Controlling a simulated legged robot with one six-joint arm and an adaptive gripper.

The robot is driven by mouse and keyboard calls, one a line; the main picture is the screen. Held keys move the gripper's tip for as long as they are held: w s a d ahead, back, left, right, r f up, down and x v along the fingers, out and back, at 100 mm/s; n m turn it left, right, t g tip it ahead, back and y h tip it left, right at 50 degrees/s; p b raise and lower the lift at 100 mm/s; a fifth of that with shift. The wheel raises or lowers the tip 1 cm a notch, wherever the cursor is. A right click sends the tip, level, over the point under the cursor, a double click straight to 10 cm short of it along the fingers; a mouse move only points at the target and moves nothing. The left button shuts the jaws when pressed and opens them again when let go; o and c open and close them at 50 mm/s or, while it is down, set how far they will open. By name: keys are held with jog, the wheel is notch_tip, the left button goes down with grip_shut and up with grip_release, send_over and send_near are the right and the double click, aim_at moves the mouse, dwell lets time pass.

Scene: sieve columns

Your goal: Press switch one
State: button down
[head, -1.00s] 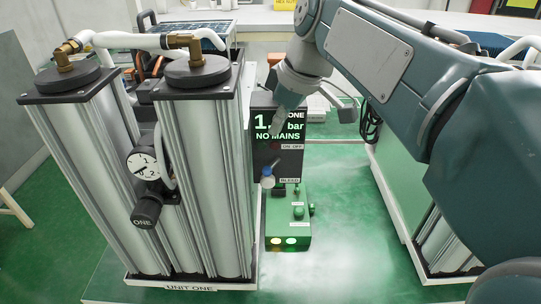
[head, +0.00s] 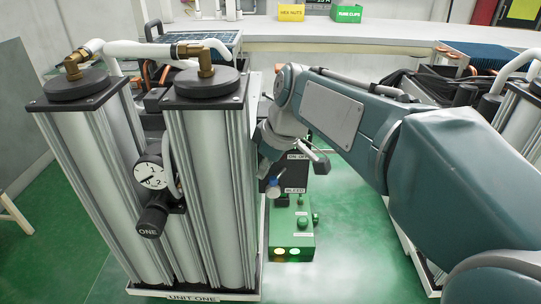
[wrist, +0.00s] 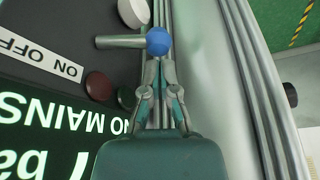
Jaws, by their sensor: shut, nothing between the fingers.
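Unit one's dark control panel (head: 297,168) is partly hidden behind my arm in the head view. In the wrist view it appears upside down, with an ON OFF label (wrist: 40,62), a dark red round button (wrist: 98,86) and a dark green one (wrist: 127,97). My gripper (wrist: 160,62) is shut and empty. Its tips are just below a blue ball knob (wrist: 158,40) on a metal lever; I cannot tell if they touch. In the head view, the blue knob (head: 273,182) shows by the BLEED label, with my gripper (head: 264,168) just above it.
Silver columns (head: 205,190) of unit one stand close left of my gripper, with a pressure gauge (head: 151,176). A green box (head: 291,242) with two lit lamps sits below the panel. Green floor (head: 350,240) is open to its right.

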jog(key=shift+f, duration=0.25)
jog(key=shift+s+d+n+g, duration=0.2)
jog(key=shift+n+g, duration=0.05)
jog(key=shift+n, duration=0.4)
jog(key=shift+s+d+n+g, duration=0.15)
jog(key=shift+d+n+g, duration=0.1)
jog(key=shift+n, duration=0.4)
jog(key=shift+s+d+n+g, duration=0.15)
jog(key=shift+d+n+g, duration=0.05)
jog(key=shift+n, duration=0.4)
jog(key=shift+s+d+n+g, duration=0.1)
jog(key=shift+d+n+g, duration=0.1)
jog(key=shift+n, duration=0.4)
jog(key=n, duration=0.1)
jog(key=d+n+g, duration=0.1)
jog(key=n, duration=0.1)
jog(key=d+n, duration=0.1)
jog(key=shift+s, duration=0.25)
jog(key=shift+d, duration=0.1)
jog(key=shift+s+d, duration=0.1)
jog(key=shift+s, duration=0.05)
jog(key=shift+s+d, duration=0.45)
jog(key=shift+s, duration=0.05)
